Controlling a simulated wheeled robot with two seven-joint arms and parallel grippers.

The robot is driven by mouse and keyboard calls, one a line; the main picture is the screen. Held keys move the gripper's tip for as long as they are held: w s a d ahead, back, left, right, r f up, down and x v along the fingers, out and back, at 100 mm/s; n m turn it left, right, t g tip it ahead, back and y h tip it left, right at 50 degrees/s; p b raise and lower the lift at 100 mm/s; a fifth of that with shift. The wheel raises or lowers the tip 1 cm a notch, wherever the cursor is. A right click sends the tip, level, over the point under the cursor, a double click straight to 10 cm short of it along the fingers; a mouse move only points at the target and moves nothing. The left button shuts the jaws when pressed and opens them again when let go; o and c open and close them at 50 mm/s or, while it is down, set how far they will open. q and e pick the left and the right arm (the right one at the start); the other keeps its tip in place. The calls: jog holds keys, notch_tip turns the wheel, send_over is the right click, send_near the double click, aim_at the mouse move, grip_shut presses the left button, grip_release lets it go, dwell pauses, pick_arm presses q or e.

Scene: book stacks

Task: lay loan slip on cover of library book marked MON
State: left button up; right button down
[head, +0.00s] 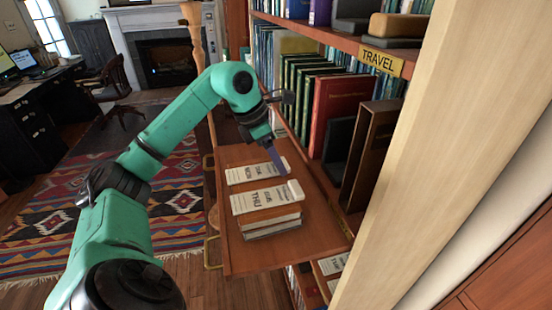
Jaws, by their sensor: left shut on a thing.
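My left gripper (268,140) reaches down over a wooden pull-out shelf and is shut on a narrow blue-violet piece, the loan slip (278,160), which points down toward the books. Just below it, a brown book with a white label (247,173) lies at the back of the shelf; its day word is too small to read surely. Whether the slip touches the back book, I cannot tell. No label clearly reads MON. My right gripper is not in view.
The wooden shelf (309,252) has bare room at its front. Upright books (340,103) and a TRAVEL sign (381,61) stand close on the right. A pale wooden post (466,135) blocks the right side. More labelled books (332,264) sit lower down.

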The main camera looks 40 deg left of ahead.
aim_at(258, 171)
pick_arm(q)
jog(key=o, duration=1.2)
jog(key=shift+o, duration=0.5)
jog(key=shift+a+f, duration=0.1)
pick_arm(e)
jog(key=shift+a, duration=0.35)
pick_arm(q)
jog(key=shift+r+p, duration=0.4)
jog(key=p+v, duration=0.2)
jog(key=v, duration=0.9)
jog(key=shift+r, duration=0.3)
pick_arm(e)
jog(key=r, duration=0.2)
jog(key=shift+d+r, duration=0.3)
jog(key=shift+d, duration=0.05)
pick_arm(q)
jog(key=shift+s+a, duration=0.1)
